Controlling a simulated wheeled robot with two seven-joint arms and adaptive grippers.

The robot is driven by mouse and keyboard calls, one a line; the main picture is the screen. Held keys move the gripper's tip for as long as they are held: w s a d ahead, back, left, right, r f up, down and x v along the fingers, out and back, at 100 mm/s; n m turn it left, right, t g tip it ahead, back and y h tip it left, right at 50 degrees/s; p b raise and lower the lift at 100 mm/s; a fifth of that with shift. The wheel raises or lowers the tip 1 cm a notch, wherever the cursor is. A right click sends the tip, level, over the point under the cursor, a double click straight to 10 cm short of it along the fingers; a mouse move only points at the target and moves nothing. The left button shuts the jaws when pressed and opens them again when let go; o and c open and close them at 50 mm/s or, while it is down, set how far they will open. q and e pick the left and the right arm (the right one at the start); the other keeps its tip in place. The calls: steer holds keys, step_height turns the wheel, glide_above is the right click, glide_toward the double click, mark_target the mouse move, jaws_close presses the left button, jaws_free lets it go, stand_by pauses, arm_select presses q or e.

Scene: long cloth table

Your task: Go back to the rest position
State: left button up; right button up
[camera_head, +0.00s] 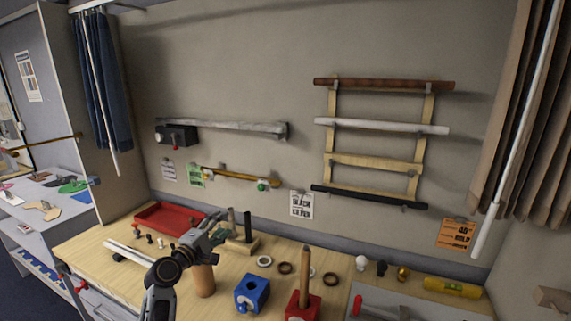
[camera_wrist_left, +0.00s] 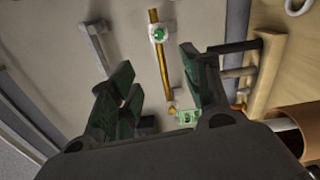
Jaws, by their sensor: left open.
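My left gripper (camera_head: 214,229) is above the wooden table (camera_head: 128,280), at its left part, with its arm coming up from the bottom edge. In the left wrist view its two dark green fingers stand wide apart (camera_wrist_left: 160,78), with nothing held between them. Beyond them shows a brass rod (camera_wrist_left: 164,55) with a green knob, which also hangs on the wall in the head view (camera_head: 238,177). My right gripper is not in view.
A red tray (camera_head: 168,218) lies behind the gripper. A brown cylinder (camera_head: 204,281) stands close to it, and a wooden stand with dark posts (camera_head: 247,228) is just beyond. A blue block (camera_head: 252,293) and a red block with a post (camera_head: 303,298) stand to the right.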

arm_select(q)
steer(key=s+d+f+m+g+y, duration=0.2)
steer(key=s+f+m+g, duration=0.7)
steer(key=s+f, duration=0.9)
steer(key=s+a+f+m+g+y, duration=0.2)
steer(key=s+f+m, duration=0.15)
steer(key=s, duration=0.75)
steer(key=s+a+f+m+g+y, duration=0.1)
steer(key=s+f+m+g+y, duration=0.2)
steer(key=s, duration=0.7)
step_height(320, 180, down, 35)
steer(key=s+m+b, duration=0.2)
steer(key=s, duration=0.1)
steer(key=s+a+f+b, duration=0.1)
steer(key=s+a+f, duration=0.1)
steer(key=s+f, duration=0.8)
steer(key=s+a+f+g+b, duration=0.1)
steer(key=s+a+f, duration=0.1)
steer(key=s+f, duration=0.9)
steer(key=shift+s+a+g, duration=0.15)
steer(key=shift+s+g, duration=0.15)
steer(key=shift+s, duration=0.1)
